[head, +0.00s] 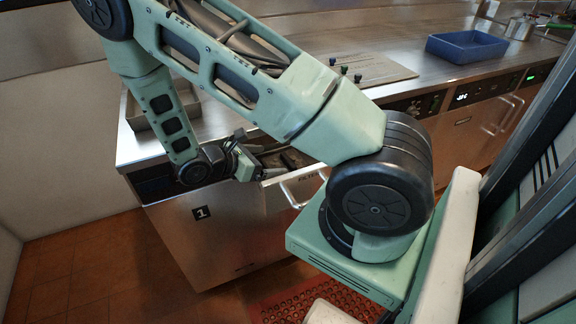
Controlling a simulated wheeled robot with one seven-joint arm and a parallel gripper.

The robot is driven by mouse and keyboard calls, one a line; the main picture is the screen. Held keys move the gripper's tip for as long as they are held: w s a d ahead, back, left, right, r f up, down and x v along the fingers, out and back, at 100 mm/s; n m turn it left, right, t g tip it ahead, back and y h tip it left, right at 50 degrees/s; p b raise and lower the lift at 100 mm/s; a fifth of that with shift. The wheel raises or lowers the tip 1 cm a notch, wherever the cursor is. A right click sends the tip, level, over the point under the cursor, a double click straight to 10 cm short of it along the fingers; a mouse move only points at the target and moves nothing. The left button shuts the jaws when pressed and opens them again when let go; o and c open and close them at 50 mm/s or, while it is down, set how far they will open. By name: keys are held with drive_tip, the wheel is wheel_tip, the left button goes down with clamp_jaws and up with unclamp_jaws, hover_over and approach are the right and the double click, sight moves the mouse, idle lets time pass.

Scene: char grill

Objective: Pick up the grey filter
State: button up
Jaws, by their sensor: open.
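My gripper (262,170) is open at the left edge of a pulled-out drawer (305,181) in the steel counter's front. The drawer has a pale handle and a small label that seems to read "FILTER". Dark grey shapes (288,159) show inside the drawer, just right of the gripper. They may be the grey filter, but they are small and partly hidden by my arm. I cannot tell whether the fingers touch them or the drawer. Nothing is visibly held.
A steel counter (463,78) runs along the wall. It carries a blue tray (466,46), small metal pots (520,29) and a flat plate with knobs (375,68). A cabinet marked "1" (201,213) stands below. Tiled floor (75,265) is clear at left; a red mat (283,303) lies in front.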

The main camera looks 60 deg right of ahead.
sight(286, 160)
drive_tip(key=shift+p+x, duration=0.5)
drive_tip(key=shift+x, duration=2.25)
drive_tip(key=shift+s+a, duration=0.1)
drive_tip(key=shift+s, duration=0.1)
drive_tip(key=c, duration=1.1)
